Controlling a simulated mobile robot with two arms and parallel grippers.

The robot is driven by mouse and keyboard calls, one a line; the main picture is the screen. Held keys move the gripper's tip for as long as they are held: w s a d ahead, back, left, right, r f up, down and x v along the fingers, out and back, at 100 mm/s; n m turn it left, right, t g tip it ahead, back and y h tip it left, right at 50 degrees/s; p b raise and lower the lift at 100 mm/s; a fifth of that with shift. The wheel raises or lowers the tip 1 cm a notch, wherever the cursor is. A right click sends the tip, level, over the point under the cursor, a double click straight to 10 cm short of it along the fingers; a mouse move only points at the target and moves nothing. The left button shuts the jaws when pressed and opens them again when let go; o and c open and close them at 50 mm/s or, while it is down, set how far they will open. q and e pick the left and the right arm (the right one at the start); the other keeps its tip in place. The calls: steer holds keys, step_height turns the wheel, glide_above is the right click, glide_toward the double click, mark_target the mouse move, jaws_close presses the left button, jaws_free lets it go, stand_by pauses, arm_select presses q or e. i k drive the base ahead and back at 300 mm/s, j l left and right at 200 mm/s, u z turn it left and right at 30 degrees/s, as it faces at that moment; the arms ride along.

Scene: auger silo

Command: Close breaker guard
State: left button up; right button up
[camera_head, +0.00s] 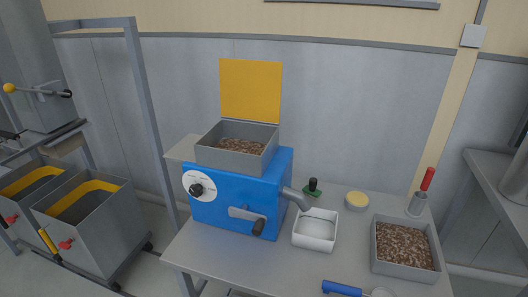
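A blue machine (234,197) stands on the grey table, with a grey open hopper (215,160) on top. Brown grain-like material (241,146) lies in the hopper. A flat yellow panel (250,91), which looks like the breaker guard, stands upright at the hopper's back edge, so the hopper top is uncovered. A white dial with a black knob (197,189) and a crank with a dark handle (258,227) are on the machine's front. Neither of my grippers is in view.
A spout (299,199) points toward a white tray (315,243). A grey tray of brown material (376,262), a blue-handled scoop (342,289), a round yellow-topped tin (356,201) and a red-handled tool (427,179) are on the table. Grey bins (100,229) stand left.

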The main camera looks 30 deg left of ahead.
mark_target(251, 90)
steer(key=u, duration=1.15)
